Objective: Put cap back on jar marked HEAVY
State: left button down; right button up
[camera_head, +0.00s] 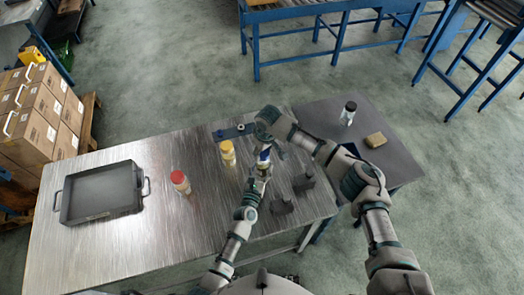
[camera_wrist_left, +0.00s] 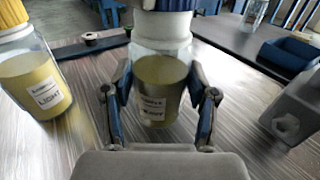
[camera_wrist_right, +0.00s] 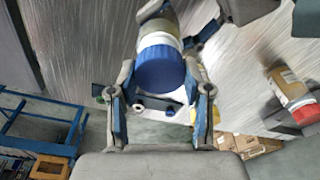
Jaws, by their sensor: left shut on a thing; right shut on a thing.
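The jar marked HEAVY (camera_wrist_left: 158,92) stands upright with yellow-brown oil in it and a white band at its neck. My left gripper (camera_wrist_left: 160,108) is shut around its body, with a finger on each side. In the head view my left gripper (camera_head: 261,174) is at the jar, near the table's right part. The blue cap (camera_wrist_right: 160,70) sits at the jar's top, against the white band. My right gripper (camera_wrist_right: 160,98) is shut on the cap. In the head view my right gripper (camera_head: 267,146) hides much of the cap. Whether it is threaded cannot be seen.
A yellow-capped jar marked LIGHT (camera_head: 228,153) stands close to the left. A red-capped jar (camera_head: 180,182) and a dark tray (camera_head: 103,221) are farther left. Grey blocks (camera_head: 282,205) stand at the right. A black-capped jar (camera_head: 348,113) and a sponge (camera_head: 376,140) are on the side table.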

jog(key=shift+a+f, duration=0.15)
jog(key=shift+a, duration=0.2)
jog(key=shift+d+f, duration=0.1)
jog(key=shift+f, duration=0.35)
